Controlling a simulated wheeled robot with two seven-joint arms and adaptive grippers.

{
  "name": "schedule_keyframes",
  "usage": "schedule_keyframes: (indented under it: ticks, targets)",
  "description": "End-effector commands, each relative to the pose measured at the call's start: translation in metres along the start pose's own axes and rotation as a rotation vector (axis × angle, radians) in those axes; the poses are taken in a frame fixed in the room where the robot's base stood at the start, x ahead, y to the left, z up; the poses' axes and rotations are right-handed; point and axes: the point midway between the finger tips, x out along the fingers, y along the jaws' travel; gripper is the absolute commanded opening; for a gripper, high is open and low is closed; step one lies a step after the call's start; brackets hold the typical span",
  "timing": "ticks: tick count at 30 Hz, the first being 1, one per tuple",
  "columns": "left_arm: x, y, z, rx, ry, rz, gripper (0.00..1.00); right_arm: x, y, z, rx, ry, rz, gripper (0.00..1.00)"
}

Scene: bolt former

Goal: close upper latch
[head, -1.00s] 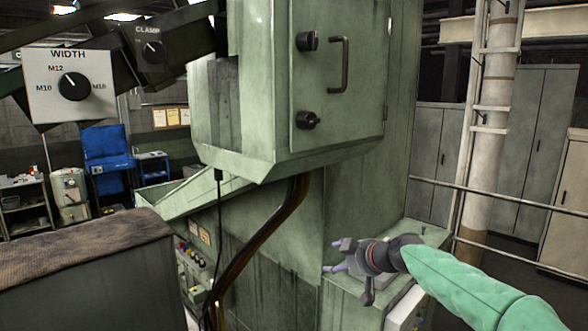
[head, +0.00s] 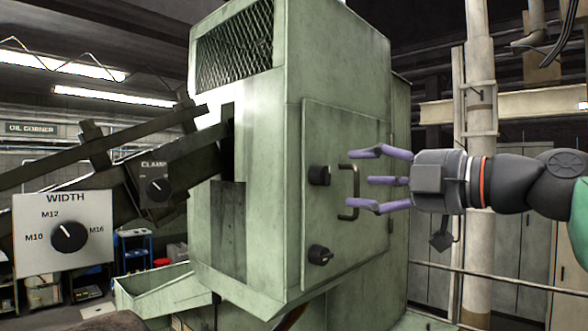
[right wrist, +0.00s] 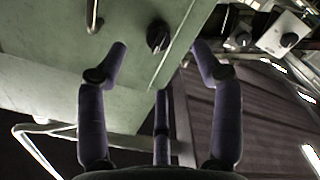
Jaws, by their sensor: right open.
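The upper latch (head: 319,175) is a black knob near the left edge of the green cabinet door (head: 340,130). The lower latch (head: 320,255), a similar black knob, sits below it near the door's lower left corner. My right gripper (head: 363,179) is open and empty, its purple fingers pointing left at the upper latch's height. In the head view the fingers overlap the door handle's area and end right of the upper latch, apart from it. The right wrist view shows one black latch (right wrist: 158,36) beyond the spread fingers (right wrist: 160,65); I cannot tell which latch. My left gripper is out of view.
A dark bar handle (head: 349,192) stands out from the door close to my fingertips. WIDTH (head: 68,236) and CLAMP (head: 157,188) dial boxes are left of the cabinet. A pale column (head: 481,90) and railing are behind my right arm.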

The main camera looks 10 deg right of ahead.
Motion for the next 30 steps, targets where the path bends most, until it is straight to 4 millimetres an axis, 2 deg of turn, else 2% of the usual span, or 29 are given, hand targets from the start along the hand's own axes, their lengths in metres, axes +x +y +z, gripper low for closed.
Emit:
schedule_keyframes:
  ticks: [2, 5, 16, 18, 26, 30]
  targets:
    - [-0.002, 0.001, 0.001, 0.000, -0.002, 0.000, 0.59, 0.000, 0.002, -0.004, -0.007, 0.005, 0.002, 0.67]
    - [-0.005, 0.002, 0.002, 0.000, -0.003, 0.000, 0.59, 0.011, 0.002, -0.003, -0.006, 0.005, 0.001, 0.67]
    - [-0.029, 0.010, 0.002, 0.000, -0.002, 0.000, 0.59, 0.086, 0.003, -0.005, -0.004, 0.004, -0.001, 0.67]
    - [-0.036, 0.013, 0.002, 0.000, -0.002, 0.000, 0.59, 0.080, 0.005, -0.005, 0.108, 0.002, 0.004, 0.67]
    - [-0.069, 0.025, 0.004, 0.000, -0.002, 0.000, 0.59, 0.080, 0.006, -0.005, 0.470, 0.001, 0.002, 0.67]
    - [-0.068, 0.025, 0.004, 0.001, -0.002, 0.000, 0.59, 0.080, 0.003, -0.003, 0.639, 0.003, 0.003, 0.67]
